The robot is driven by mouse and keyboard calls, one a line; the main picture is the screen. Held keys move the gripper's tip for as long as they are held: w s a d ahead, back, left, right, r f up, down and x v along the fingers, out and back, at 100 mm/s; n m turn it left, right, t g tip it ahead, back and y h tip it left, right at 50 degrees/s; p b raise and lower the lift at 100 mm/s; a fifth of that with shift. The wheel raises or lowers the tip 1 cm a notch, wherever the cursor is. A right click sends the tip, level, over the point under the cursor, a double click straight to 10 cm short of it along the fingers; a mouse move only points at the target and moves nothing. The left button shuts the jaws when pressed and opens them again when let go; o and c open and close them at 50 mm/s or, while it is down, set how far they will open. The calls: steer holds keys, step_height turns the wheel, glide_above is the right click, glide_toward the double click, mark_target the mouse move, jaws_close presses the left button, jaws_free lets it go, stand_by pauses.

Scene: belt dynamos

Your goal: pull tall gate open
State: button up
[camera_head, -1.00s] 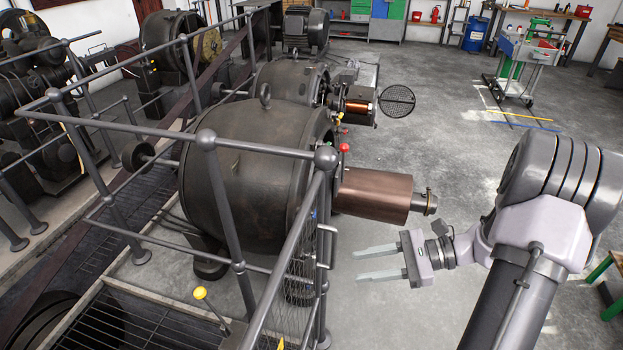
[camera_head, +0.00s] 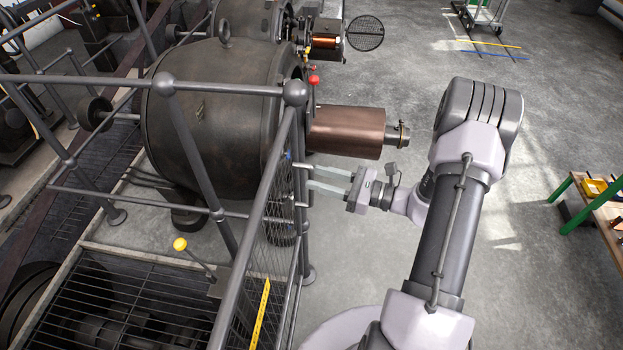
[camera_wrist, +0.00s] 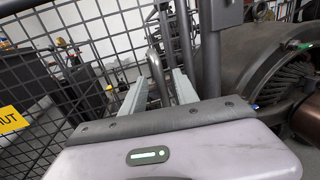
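The tall gate is a grey tube frame with a wire mesh panel (camera_head: 271,215), seen nearly edge-on in the head view. Its mesh (camera_wrist: 98,40) fills the left of the wrist view. A looped metal handle (camera_wrist: 154,66) stands upright between my fingers in the wrist view. In the head view the handle (camera_head: 299,183) is on the gate's right edge. My gripper (camera_head: 303,176) is open, its fingers pointing left at the handle. In the wrist view my gripper (camera_wrist: 158,76) has one finger on each side of the handle, with no clear contact. The gate looks shut.
A big dark dynamo (camera_head: 215,130) with a copper-coloured cylinder (camera_head: 346,131) stands behind the gate and my gripper. A yellow-knobbed lever (camera_head: 180,244) stands by a floor grating (camera_head: 120,315) at left. A green-legged table (camera_head: 590,200) is at right. The floor between is clear.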

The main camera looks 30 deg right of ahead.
steer(key=x, duration=0.2)
steer(key=shift+w+a, duration=0.2)
steer(key=shift+c, duration=0.5)
jaws_close()
stand_by(0.9)
